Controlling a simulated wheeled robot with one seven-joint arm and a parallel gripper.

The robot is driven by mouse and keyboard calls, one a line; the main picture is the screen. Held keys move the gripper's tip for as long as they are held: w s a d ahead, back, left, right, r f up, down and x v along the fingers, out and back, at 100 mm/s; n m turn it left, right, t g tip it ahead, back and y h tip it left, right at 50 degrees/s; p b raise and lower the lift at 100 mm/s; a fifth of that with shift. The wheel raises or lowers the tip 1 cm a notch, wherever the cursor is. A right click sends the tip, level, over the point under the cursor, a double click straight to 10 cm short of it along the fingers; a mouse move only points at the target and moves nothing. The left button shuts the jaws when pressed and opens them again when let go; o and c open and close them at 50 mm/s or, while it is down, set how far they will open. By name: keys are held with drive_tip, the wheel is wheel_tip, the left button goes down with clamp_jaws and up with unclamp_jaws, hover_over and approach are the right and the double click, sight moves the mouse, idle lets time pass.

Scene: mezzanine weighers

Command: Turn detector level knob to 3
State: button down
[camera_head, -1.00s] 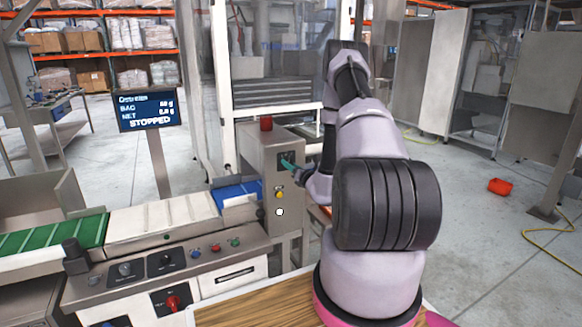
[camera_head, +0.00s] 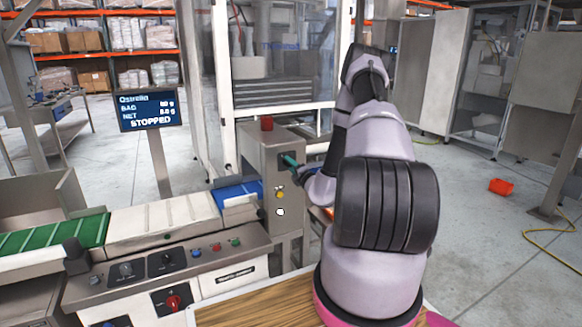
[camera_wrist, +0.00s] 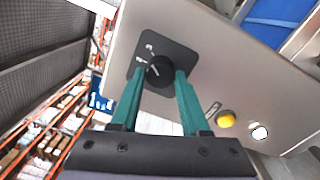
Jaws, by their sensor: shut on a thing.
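The detector level knob (camera_wrist: 160,72) is a round black dial with a pale pointer mark, on a dark plate (camera_wrist: 183,56) with white numerals. In the wrist view its plate sits on the grey metal detector cabinet (camera_wrist: 215,60). My gripper (camera_wrist: 162,80) has its two teal fingers shut on the knob, one on each side. The numerals are small, and I cannot read the setting surely. In the head view my gripper (camera_head: 290,161) reaches the upper front of the detector cabinet (camera_head: 270,150); the fingers and arm hide the knob there.
Below the knob are a yellow button (camera_head: 280,195) and a white button (camera_head: 280,212). A red lamp (camera_head: 267,123) tops the cabinet. The display (camera_head: 150,111) reads STOPPED. A control panel (camera_head: 165,270) and conveyor with a green belt (camera_head: 55,234) lie left.

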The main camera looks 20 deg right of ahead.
drive_tip(key=shift+m, duration=0.4)
drive_tip(key=shift+c, duration=1.9)
unclamp_jaws()
drive_tip(key=s, duration=1.1)
drive_tip(key=shift+d+f, duration=0.25)
drive_tip(key=shift+w, duration=0.1)
